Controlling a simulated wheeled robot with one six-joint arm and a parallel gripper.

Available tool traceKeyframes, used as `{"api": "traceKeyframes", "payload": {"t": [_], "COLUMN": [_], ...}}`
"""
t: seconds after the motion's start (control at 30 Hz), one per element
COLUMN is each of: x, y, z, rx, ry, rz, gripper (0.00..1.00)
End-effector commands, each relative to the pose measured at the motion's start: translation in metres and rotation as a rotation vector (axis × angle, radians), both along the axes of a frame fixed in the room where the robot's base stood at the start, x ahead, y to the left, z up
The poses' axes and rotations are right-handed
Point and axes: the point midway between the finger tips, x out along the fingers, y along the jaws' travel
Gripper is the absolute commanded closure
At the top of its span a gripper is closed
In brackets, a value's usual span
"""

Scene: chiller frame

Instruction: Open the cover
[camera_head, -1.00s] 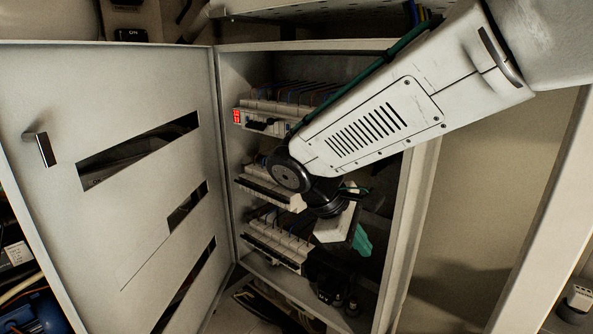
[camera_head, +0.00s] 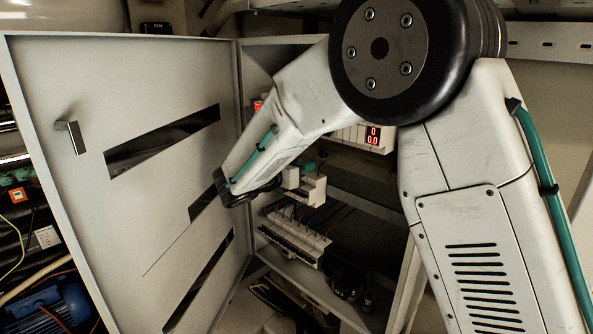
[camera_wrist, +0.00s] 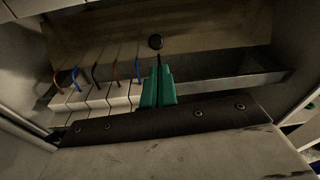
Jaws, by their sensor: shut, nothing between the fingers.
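The cover is the pale cabinet door (camera_head: 130,75) on the left in the head view. It is hinged beside the cabinet and stands swung wide open, with a metal handle (camera_head: 70,137) and dark slots. My gripper (camera_wrist: 158,88) has green fingers that are closed together with nothing between them. In the wrist view it points into the cabinet, just right of a row of white terminal blocks (camera_wrist: 105,98) with red and blue wires; I cannot tell if it touches them. In the head view my wrist is in front of the cabinet opening, near the door's hinge side, and mostly hides the gripper.
The cabinet (camera_head: 377,207) holds rows of breakers (camera_head: 295,240) and a module with a red display (camera_head: 372,136). Its side frame stands close to my arm. Cables and a blue motor (camera_head: 50,310) lie left of the door.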

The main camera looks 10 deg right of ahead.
Motion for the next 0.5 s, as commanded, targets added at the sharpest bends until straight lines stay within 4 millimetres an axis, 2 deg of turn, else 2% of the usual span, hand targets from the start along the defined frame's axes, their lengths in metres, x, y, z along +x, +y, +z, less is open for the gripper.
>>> {"api": "traceKeyframes", "payload": {"t": [0.03, 0.2, 0.5], "x": [0.005, 0.019, 0.026], "y": [-0.009, -0.029, -0.039], "z": [-0.001, -0.004, -0.006], "rx": [0.0, 0.001, 0.002], "ry": [0.0, 0.0, 0.0], "rz": [-0.003, -0.002, 0.0], "gripper": [1.0, 1.0, 1.0]}}
